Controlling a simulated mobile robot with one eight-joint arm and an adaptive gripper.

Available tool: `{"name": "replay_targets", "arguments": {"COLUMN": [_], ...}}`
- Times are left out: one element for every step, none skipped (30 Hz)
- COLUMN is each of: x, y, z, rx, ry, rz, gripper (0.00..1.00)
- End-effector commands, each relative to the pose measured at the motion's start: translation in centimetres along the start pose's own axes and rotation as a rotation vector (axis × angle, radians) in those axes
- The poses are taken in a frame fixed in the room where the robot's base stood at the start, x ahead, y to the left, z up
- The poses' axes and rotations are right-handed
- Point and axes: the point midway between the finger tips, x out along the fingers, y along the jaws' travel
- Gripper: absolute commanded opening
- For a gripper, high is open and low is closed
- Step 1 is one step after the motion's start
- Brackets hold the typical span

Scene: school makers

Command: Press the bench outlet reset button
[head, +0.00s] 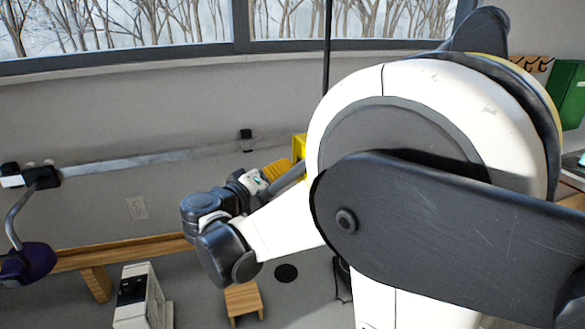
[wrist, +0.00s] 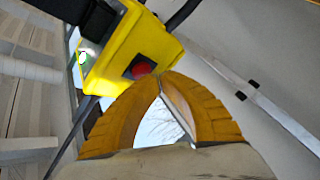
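A yellow box (wrist: 128,45) hangs at the upper middle of the wrist view. A red button (wrist: 144,66) sits in a dark square frame on its face. My gripper (wrist: 161,76) has yellow fingers whose tips meet just below and right of the red button, with nothing between them. The tips look very close to the box, but I cannot tell whether they touch it. In the head view, my gripper (head: 278,170) is beside a small visible part of the yellow box (head: 299,146); my arm hides the rest, and the button is not visible there.
A pale rail (head: 150,163) with dark clips runs along the grey wall. A wall outlet (head: 137,208) is below it. A dark cable runs along the box.

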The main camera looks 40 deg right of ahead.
Motion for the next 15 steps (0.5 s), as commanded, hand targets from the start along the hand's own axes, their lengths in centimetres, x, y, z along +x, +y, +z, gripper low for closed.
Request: {"name": "replay_targets", "arguments": {"x": [0.0, 0.0, 0.0, 0.0, 0.0, 0.0, -0.1, -0.2, -0.5, -0.7, -1.0, -1.4, -1.7, -1.9, -2.3], "y": [0.0, 0.0, 0.0, 0.0, 0.0, 0.0, -0.1, -0.1, -0.3, -0.4, -0.6, -0.8, -0.9, -1.1, -1.3], "z": [0.0, 0.0, 0.0, 0.0, 0.0, 0.0, -0.1, -0.1, -0.3, -0.4, -0.6, -0.8, -0.9, -1.0, -1.2], "rx": [0.0, 0.0, 0.0, 0.0, 0.0, 0.0, 0.0, 0.0, 0.0, 0.0, 0.0, 0.0, 0.0, 0.0, 0.0], "ry": [0.0, 0.0, 0.0, 0.0, 0.0, 0.0, 0.0, 0.0, 0.0, 0.0, 0.001, 0.002, 0.001, 0.001, 0.001], "rz": [0.0, 0.0, 0.0, 0.0, 0.0, 0.0, 0.0, 0.0, 0.0, 0.0, -0.001, -0.001, -0.001, 0.0, -0.001], "gripper": [0.0, 0.0, 0.0, 0.0, 0.0, 0.0, 0.0, 0.0, 0.0, 0.0, 0.0, 0.0, 0.0, 0.0, 0.0]}}
